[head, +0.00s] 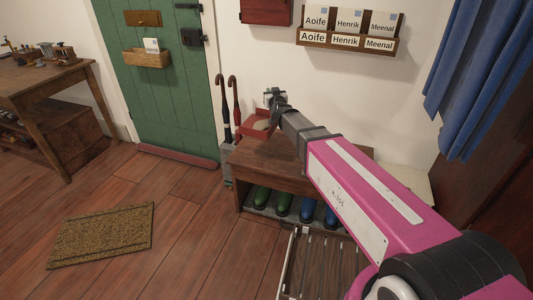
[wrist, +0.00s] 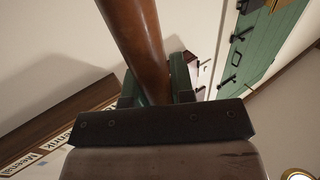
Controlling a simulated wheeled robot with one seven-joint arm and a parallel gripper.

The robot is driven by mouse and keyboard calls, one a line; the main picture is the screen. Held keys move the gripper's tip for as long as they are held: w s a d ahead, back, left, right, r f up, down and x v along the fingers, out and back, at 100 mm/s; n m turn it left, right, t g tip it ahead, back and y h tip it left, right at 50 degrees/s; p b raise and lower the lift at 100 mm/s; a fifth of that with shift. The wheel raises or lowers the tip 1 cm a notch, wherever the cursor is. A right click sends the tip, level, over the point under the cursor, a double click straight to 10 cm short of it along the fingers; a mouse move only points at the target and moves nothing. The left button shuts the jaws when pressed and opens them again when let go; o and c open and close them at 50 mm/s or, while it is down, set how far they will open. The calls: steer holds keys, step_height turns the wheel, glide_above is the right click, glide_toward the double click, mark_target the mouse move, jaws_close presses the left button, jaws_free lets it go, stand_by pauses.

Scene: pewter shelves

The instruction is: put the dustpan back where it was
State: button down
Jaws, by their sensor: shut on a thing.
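In the wrist view my gripper (wrist: 158,92) is shut on a thick brown handle (wrist: 140,35), which runs up out of the picture. The handle's join to the red pan does not show. A pale patch shows by the pan; I cannot tell what it is.
Two umbrellas (head: 226,110) stand left of the pan, near the green door (head: 165,80). A wooden bench (head: 262,160) with several boots under it stands below my arm. A name rack (head: 345,42) hangs on the wall. A doormat (head: 102,235) lies on open floor at left.

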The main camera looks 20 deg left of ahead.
steer(key=s+a+f+y, duration=0.1)
steer(key=s+a+f, duration=0.35)
steer(key=a, duration=0.25)
steer(key=w+d+f, duration=0.5)
steer(key=d+f, duration=0.5)
steer(key=f, duration=0.1)
steer(key=shift+w+d+n, duration=0.15)
steer(key=shift+w+n, duration=0.15)
steer(key=shift+w, duration=0.1)
steer(key=shift+f, duration=0.2)
steer(key=c, duration=1)
jaws_free()
